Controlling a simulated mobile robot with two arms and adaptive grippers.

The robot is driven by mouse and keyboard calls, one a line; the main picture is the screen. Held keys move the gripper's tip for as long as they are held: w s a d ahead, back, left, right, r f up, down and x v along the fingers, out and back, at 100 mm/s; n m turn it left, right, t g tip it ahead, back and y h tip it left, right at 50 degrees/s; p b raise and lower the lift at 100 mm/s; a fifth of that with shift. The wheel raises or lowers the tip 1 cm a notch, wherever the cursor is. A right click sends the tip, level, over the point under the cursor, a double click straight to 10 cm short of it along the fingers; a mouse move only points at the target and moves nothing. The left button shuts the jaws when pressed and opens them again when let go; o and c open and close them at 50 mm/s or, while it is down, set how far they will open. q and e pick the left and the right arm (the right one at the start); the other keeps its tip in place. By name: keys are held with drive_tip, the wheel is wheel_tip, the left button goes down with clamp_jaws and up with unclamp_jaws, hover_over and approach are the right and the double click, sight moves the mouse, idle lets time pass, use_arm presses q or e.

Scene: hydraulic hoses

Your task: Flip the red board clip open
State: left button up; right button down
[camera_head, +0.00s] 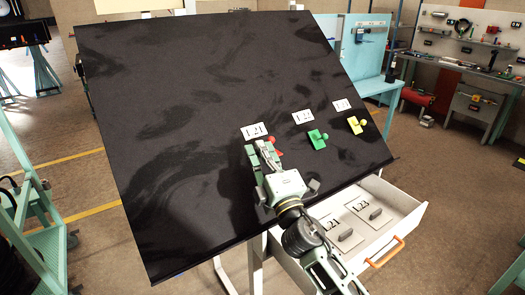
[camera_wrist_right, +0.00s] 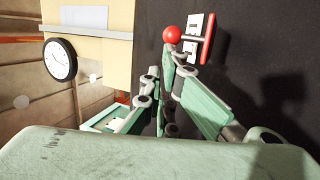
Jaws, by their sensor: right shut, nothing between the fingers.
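The red board clip (camera_head: 278,151) is on the black sloped board (camera_head: 180,90), just below the label marked L21 (camera_head: 255,130). My right gripper hides part of it in the head view. In the right wrist view the clip shows as a red bar (camera_wrist_right: 208,38) with a red ball (camera_wrist_right: 172,34) on its lever. My right gripper (camera_head: 258,150) is shut and empty, with its fingertips (camera_wrist_right: 172,58) close to the red ball. I cannot tell whether they touch it. My left gripper is out of view.
A green clip (camera_head: 317,140) and a yellow clip (camera_head: 356,125) sit to the right on the board, each below a white label. An open white drawer (camera_head: 408,208) with labelled cards is under the board's lower edge. The board's left half is clear.

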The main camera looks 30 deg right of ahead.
drive_tip(key=shift+w+a+r+p, duration=0.1)
drive_tip(key=shift+w+r+p, duration=0.9)
drive_tip(key=shift+p, duration=0.25)
idle(0.4)
